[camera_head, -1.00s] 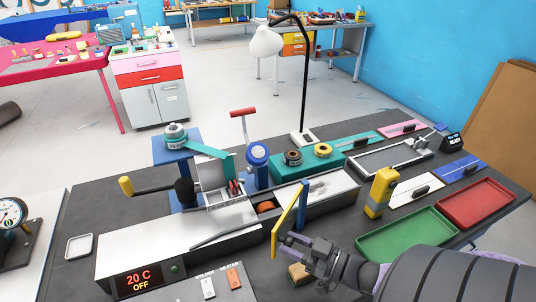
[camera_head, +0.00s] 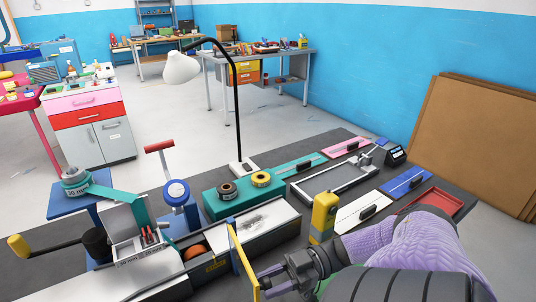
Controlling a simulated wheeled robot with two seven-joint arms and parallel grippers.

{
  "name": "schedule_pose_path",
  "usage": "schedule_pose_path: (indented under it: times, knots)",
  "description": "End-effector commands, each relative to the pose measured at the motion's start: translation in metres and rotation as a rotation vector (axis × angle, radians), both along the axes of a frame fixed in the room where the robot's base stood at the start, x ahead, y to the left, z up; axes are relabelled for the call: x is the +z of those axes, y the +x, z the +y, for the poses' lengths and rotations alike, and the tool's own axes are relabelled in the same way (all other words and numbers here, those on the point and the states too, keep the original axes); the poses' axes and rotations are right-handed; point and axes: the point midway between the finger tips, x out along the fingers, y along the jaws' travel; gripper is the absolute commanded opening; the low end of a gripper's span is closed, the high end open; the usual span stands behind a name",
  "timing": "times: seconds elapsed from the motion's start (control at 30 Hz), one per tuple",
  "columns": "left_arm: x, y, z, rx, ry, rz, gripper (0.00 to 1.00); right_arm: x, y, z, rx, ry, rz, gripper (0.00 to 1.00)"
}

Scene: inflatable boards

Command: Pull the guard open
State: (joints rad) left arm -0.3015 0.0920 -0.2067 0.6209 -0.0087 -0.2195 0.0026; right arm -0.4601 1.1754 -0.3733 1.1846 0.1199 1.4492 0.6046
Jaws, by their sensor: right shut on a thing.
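The guard (camera_head: 241,262) is a thin yellow-edged panel, seen nearly edge-on at the bottom middle. It stands upright at the front of the long grey machine (camera_head: 272,216), beside its open trough. My right gripper (camera_head: 265,281) is shut on the guard's near side, low in the view; the exact contact is partly hidden by the fingers. An orange round thing (camera_head: 194,252) shows in the open trough to the left of the guard. My left gripper is not in view.
A yellow upright block (camera_head: 323,216) stands close to my right wrist. A white board (camera_head: 361,212), a blue board (camera_head: 407,182) and a red tray (camera_head: 440,200) lie to the right. A black-stemmed lamp (camera_head: 181,68) rises behind the machine.

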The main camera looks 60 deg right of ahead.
Motion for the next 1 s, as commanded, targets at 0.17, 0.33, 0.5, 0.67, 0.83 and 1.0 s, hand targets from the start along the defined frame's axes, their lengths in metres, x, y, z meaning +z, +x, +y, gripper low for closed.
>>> schedule_pose_path:
  times: [0.17,0.33,0.5,0.67,0.83,1.0]
  knots:
    - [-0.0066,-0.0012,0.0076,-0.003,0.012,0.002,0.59,-0.0021,-0.0010,-0.0031,0.041,-0.003,0.002,0.00]
    - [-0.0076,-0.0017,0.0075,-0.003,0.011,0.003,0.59,-0.0014,-0.0011,-0.0040,0.055,-0.003,0.003,0.00]
    - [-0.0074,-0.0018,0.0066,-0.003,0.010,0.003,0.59,-0.0010,-0.0013,-0.0040,0.057,-0.003,0.003,0.00]
    - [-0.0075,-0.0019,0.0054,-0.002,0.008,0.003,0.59,-0.0010,-0.0013,-0.0040,0.056,-0.003,0.003,0.00]
    - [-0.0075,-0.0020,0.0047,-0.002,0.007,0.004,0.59,-0.0007,-0.0010,-0.0040,0.056,-0.002,0.002,0.74]
    - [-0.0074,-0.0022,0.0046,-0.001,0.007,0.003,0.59,-0.0004,-0.0008,-0.0040,0.055,-0.002,0.001,0.74]
